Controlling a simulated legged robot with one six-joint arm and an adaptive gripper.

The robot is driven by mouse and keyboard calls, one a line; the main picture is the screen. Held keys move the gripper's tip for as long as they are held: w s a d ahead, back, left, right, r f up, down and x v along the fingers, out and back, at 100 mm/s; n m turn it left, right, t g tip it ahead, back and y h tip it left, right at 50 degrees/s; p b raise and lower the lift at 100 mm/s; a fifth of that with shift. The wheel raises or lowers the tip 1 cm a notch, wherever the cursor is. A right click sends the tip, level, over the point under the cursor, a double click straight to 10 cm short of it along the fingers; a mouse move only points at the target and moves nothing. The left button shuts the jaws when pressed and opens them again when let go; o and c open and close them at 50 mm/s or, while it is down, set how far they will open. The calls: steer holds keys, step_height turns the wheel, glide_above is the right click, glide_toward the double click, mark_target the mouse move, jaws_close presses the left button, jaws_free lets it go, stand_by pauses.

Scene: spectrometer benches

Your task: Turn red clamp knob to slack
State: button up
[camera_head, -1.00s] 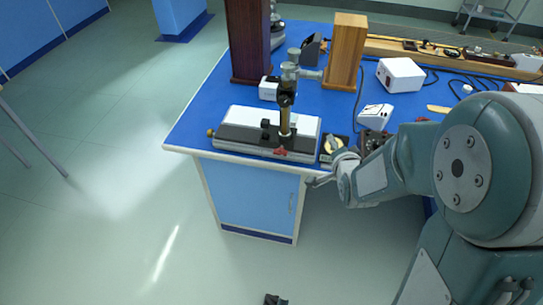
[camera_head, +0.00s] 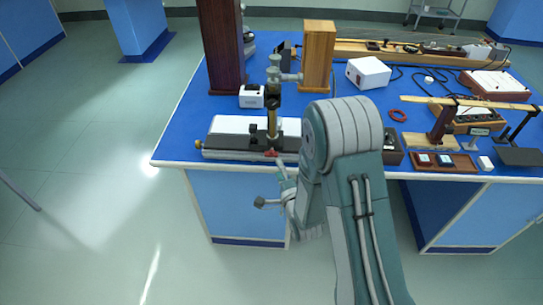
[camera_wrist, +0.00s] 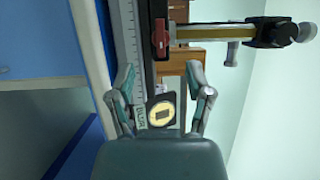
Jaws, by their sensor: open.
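The red clamp knob (camera_head: 270,153) is on the front of the black rail base (camera_head: 233,153) of a brass-post instrument (camera_head: 273,105), near the bench's front edge. It also shows in the wrist view as a red piece (camera_wrist: 160,33) beside the scale. My gripper (camera_head: 269,183) is just in front of and below the knob, off the bench edge. In the wrist view my gripper (camera_wrist: 160,75) is open and empty, its fingers spread to either side. The knob lies ahead of the fingertips, roughly in line with the gap, apart from both.
A dark wooden pillar (camera_head: 220,45) and a lighter wooden block (camera_head: 318,55) stand behind the instrument. A white box (camera_head: 368,73) and a small tray of slides (camera_head: 440,161) are to the right. Open floor lies left of the bench.

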mark_target(271, 154)
steer(key=x, duration=0.6)
steer(key=shift+w+a, duration=0.2)
steer(key=shift+a, duration=0.15)
steer(key=shift+d, duration=0.1)
